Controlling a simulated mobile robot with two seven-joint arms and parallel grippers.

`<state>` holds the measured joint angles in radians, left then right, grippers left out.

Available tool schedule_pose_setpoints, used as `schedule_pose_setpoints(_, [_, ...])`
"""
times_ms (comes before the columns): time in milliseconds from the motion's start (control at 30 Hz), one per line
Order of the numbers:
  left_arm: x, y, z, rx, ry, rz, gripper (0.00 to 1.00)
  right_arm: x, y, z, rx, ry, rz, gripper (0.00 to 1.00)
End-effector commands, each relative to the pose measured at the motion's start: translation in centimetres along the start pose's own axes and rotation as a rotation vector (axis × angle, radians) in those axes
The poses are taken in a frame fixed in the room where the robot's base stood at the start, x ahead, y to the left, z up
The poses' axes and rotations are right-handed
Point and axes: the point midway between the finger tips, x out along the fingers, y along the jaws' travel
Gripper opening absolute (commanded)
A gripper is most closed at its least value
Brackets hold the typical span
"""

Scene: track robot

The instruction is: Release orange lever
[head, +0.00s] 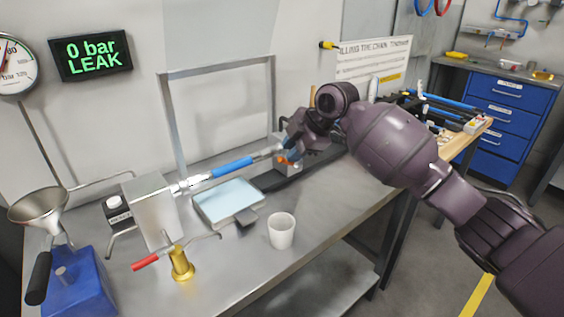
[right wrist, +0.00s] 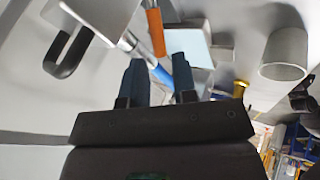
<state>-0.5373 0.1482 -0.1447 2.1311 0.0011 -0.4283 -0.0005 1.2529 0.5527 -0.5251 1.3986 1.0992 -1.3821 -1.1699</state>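The orange lever (head: 288,160) is mostly hidden behind my right gripper at the far right end of the metal bench. In the right wrist view its orange handle (right wrist: 156,32) lies just beyond the fingertips, in line with the gap between them. My right gripper (head: 296,145) is at the lever. In the right wrist view the two dark blue fingers (right wrist: 160,72) stand apart with a clear gap and nothing held between them. I cannot tell whether a finger touches the lever. My left gripper is in neither view.
A blue-sleeved rod (head: 232,167) runs left from the lever area to a metal block (head: 151,208). The wall display (head: 90,56) reads "0 bar LEAK".

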Motion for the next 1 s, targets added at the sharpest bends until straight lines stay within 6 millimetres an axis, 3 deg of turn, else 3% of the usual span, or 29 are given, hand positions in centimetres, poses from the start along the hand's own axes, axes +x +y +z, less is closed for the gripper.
schedule_pose_setpoints(100, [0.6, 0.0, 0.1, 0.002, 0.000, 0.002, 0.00, 2.4, -0.1, 0.1, 0.003, 0.003, -0.004, 0.26])
schedule_pose_setpoints(300, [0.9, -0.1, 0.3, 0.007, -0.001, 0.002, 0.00, 4.5, -0.1, 0.1, 0.003, 0.002, -0.001, 0.26])
schedule_pose_setpoints(733, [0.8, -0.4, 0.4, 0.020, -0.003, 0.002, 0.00, 5.0, 0.1, -0.1, 0.001, 0.001, 0.002, 0.26])
schedule_pose_setpoints(933, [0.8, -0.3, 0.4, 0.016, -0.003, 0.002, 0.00, 5.0, 0.1, -0.1, 0.001, 0.001, 0.002, 0.00])
schedule_pose_setpoints(1000, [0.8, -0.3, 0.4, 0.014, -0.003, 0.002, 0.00, 5.0, 0.1, -0.1, 0.001, 0.001, 0.002, 0.00])
